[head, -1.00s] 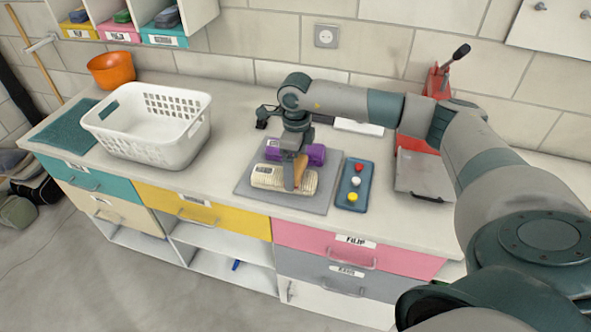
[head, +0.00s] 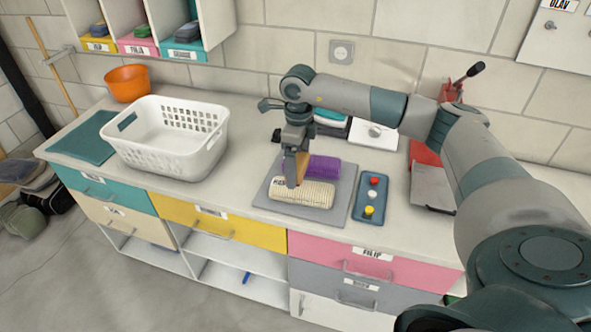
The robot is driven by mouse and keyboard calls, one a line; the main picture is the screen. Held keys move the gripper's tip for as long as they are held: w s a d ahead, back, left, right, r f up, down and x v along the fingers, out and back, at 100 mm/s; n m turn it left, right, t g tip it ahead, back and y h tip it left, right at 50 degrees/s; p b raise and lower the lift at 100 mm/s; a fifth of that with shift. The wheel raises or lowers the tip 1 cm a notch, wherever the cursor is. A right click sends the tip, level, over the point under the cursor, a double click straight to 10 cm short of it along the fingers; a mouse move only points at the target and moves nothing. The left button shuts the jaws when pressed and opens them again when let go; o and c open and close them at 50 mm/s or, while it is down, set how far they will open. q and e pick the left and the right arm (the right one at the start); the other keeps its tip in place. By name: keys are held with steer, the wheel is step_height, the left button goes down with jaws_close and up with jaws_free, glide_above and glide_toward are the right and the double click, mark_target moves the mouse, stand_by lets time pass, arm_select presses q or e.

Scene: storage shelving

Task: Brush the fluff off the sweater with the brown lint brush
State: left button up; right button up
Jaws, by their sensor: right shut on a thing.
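A cream ribbed sweater (head: 316,194), folded into a roll, lies at the front of a grey mat (head: 277,205) on the counter. A purple folded garment (head: 325,167) lies behind it on the mat. Fluff is too small to make out. My left gripper is not in view.
A red-and-grey press (head: 432,186) is at the right. Counter between basket and mat is clear.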

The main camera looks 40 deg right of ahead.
steer(key=shift+w+r, duration=0.2)
steer(key=shift+r, duration=0.65)
steer(key=shift+s+r+p, duration=0.15)
steer(key=shift+r+p, duration=0.3)
steer(key=shift+r, duration=0.2)
steer(key=shift+a, duration=0.15)
